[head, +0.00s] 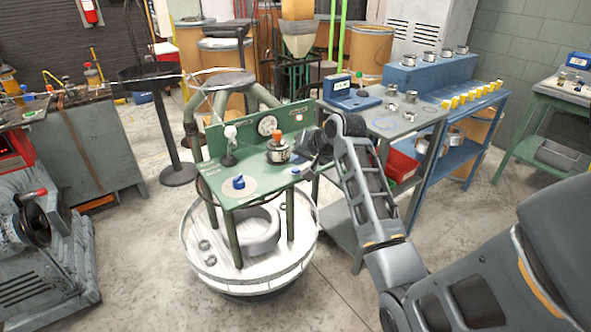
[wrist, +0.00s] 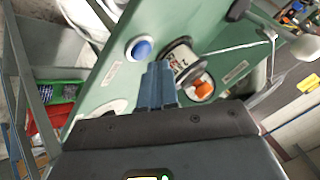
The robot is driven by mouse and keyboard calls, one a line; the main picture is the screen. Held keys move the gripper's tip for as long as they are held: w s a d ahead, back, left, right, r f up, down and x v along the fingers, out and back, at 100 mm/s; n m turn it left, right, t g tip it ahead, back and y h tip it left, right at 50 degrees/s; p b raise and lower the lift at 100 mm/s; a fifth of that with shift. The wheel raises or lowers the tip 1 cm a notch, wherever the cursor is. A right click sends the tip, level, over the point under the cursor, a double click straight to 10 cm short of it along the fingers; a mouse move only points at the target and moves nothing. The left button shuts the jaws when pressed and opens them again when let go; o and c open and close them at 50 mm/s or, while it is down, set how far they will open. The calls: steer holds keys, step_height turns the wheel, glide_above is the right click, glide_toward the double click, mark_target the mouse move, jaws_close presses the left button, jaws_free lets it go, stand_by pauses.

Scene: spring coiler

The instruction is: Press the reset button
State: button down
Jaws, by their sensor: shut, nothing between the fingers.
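The green bench (head: 250,188) carries several controls, and I cannot read which one is labelled reset. A blue round button (wrist: 140,48) with a white ring shows in the wrist view, beside a small white label (wrist: 112,74). In the head view a blue knob (head: 239,182) sits on a pale disc, and a small red round piece (head: 299,118) is on the back panel. My gripper (head: 299,168) is at the right side of the bench. In the wrist view its fingers (wrist: 158,80) are shut and empty, pointing close below the blue button; contact is not visible.
An orange-topped metal part (head: 278,149) stands on the bench near my gripper; its orange piece (wrist: 204,89) shows right of the fingers. A gauge (head: 267,125) and white-knobbed lever (head: 230,131) stand behind. A grey table (head: 405,122) is to the right.

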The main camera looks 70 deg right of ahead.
mark_target(298, 171)
steer(key=shift+f, duration=0.15)
steer(key=shift+f, duration=0.25)
steer(key=shift+f, duration=0.4)
stand_by(0.8)
steer(key=shift+r+p, duration=0.85)
steer(key=shift+p, duration=0.15)
step_height(298, 171, up, 5)
steer(key=p, duration=0.5)
stand_by(0.6)
